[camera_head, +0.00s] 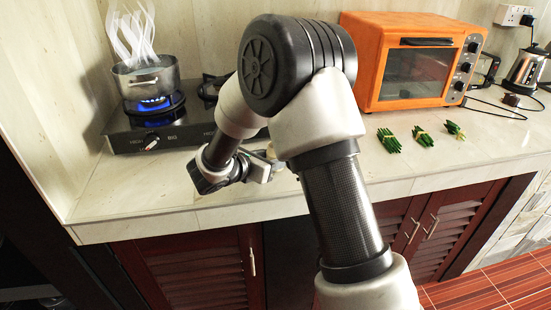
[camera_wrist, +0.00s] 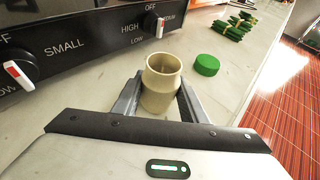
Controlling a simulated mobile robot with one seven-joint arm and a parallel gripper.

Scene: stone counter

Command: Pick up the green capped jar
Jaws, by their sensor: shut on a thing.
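A beige open-topped jar (camera_wrist: 161,82) stands upright between the two fingers of my gripper (camera_wrist: 158,97) in the wrist view. The fingers are shut on its sides. The jar has no cap on it. A round green cap (camera_wrist: 207,65) lies on the counter to the right of the jar, apart from it. In the head view my gripper (camera_head: 266,167) is low over the counter, and my arm hides most of the jar and the cap. I cannot tell whether the jar's base touches the counter.
A gas stove (camera_head: 182,127) with a steaming pot (camera_head: 147,78) over a lit blue flame is at the left; its front panel is close to the gripper. An orange oven (camera_head: 410,60) stands behind. Several green bundles (camera_head: 422,137) lie on the counter (camera_head: 150,190) at right.

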